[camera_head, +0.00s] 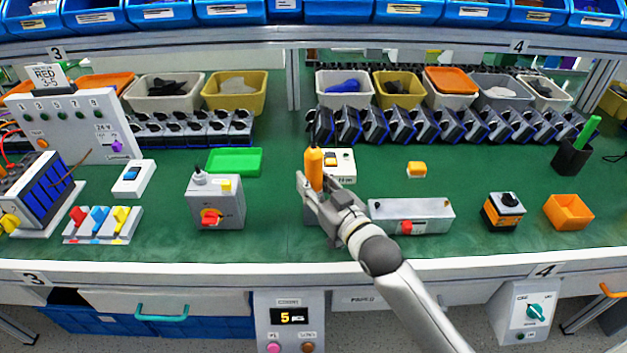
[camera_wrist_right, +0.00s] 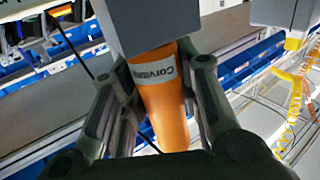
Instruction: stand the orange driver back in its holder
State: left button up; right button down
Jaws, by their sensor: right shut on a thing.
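The orange driver (camera_head: 314,165) is roughly upright near the middle of the bench in the head view. My right gripper (camera_head: 315,186) is shut on its handle, coming in from the lower right. In the wrist view the orange handle (camera_wrist_right: 163,105), with a pale printed label, lies between the fingers. A grey block (camera_head: 309,213) shows partly behind and below my gripper; it looks like the holder. A grey block (camera_wrist_right: 155,20) also covers one end of the handle in the wrist view. I cannot tell whether the driver is seated in it. My left gripper is not in view.
A grey box with a red knob (camera_head: 213,204) stands to the left. A long grey box with a red button (camera_head: 411,215) lies close to the right of my gripper. A white switch box (camera_head: 340,164) is just behind the driver. Open green mat (camera_head: 265,225) lies left of the gripper.

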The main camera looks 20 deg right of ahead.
jog(key=shift+f, duration=0.25)
dwell(0.7)
jog(key=c, duration=1)
grip_release()
jog(key=shift+f, duration=0.15)
jog(key=v, duration=1.2)
jog(key=shift+s, duration=0.1)
